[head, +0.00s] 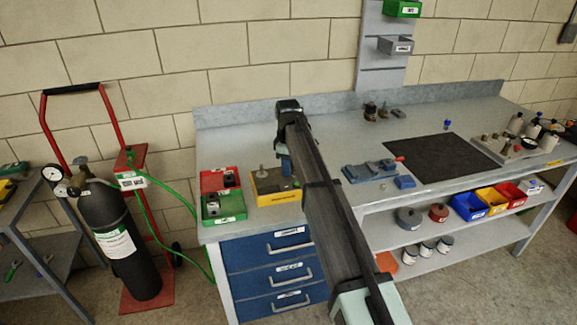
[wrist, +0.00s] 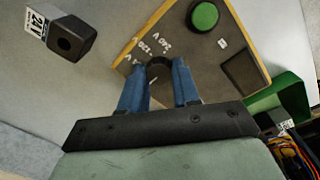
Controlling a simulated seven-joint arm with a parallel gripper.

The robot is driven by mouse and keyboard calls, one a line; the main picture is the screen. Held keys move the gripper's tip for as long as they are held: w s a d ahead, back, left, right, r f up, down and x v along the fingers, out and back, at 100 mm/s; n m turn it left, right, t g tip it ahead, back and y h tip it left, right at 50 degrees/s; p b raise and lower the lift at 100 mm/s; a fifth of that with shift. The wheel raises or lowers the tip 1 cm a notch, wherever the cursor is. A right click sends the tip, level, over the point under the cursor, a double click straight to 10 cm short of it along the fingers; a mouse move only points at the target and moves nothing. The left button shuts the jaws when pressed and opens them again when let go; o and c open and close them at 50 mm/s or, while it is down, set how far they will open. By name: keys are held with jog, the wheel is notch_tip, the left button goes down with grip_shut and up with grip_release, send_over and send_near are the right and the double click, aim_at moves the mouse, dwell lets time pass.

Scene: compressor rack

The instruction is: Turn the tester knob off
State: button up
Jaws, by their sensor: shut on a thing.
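The tester is a yellow-edged box with a grey top. In the head view the tester (head: 268,190) stands on the left part of the workbench, partly covered by my arm. In the wrist view the tester (wrist: 195,40) shows voltage markings, a round green button (wrist: 204,15) and a dark square panel. The black knob (wrist: 159,65) sits between the blue fingers of my gripper (wrist: 160,82). The gripper is shut on the knob, and the fingers hide much of it. The knob's exact pointing direction cannot be told.
A red tray (head: 212,181) and a green tray (head: 224,206) stand left of the tester. A black block with a 24V label (wrist: 68,38) is near the gripper in the wrist view. A blue vise (head: 368,171) stands to the right, beside a dark mat (head: 440,157).

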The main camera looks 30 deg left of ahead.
dwell(0.3)
jog(key=o, duration=1.1)
jog(key=shift+c, duration=0.2)
notch_tip(320, 180, up, 14)
jog(key=shift+s, duration=0.25)
jog(key=shift+f, duration=0.1)
